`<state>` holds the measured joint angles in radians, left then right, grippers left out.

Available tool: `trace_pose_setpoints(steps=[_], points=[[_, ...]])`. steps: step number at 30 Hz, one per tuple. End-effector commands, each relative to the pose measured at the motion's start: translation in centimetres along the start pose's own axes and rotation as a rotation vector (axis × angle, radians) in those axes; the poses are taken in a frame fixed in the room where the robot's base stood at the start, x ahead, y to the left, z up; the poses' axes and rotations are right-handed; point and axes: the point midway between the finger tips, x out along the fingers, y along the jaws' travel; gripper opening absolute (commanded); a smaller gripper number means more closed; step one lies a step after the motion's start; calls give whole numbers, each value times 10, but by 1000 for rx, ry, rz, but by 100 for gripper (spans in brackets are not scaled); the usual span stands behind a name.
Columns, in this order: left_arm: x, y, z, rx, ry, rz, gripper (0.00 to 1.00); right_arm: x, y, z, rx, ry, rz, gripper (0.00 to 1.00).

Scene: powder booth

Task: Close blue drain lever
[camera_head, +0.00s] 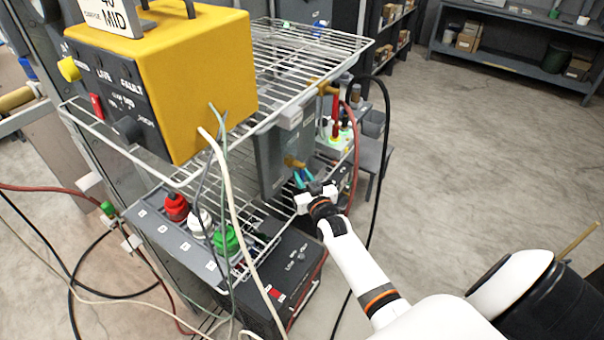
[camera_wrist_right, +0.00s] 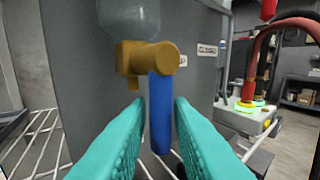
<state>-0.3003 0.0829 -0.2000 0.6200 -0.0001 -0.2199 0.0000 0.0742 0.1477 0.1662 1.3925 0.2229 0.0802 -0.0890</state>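The blue drain lever (camera_wrist_right: 161,112) hangs down from a brass valve (camera_wrist_right: 150,60) in the right wrist view. The valve sits under a clear, rounded bowl (camera_wrist_right: 130,16) on the front of a grey panel. My right gripper (camera_wrist_right: 160,108) has its teal fingers on either side of the lever, apart, with narrow gaps showing; contact is not clear. In the head view my right gripper (camera_head: 303,180) is at the brass valve (camera_head: 294,162), and the lever is mostly hidden by the fingers. My left gripper is not in view.
A yellow control box (camera_head: 190,75) stands on the wire rack (camera_head: 300,50). Red, white and green knobs (camera_head: 225,240) are on a lower panel at left. Hoses and cables (camera_head: 375,180) hang close to my right arm. The floor at right is open.

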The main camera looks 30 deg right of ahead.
Motion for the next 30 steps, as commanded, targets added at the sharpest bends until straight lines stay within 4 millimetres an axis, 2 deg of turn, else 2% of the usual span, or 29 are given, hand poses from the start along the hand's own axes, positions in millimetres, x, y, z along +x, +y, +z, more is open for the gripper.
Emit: trace_pose_setpoints(steps=[4, 12, 16, 23, 30], points=[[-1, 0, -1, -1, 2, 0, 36, 8, 0, 0, -1, 0, 0, 20], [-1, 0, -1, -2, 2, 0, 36, 8, 0, 0, 0, 1, 0, 20], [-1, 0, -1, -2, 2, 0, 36, 8, 0, 0, 0, 1, 0, 0], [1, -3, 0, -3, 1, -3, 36, 8, 0, -1, -6, -3, 0, 0], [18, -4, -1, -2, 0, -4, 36, 10, -3, -5, -71, -47, 0, 0]])
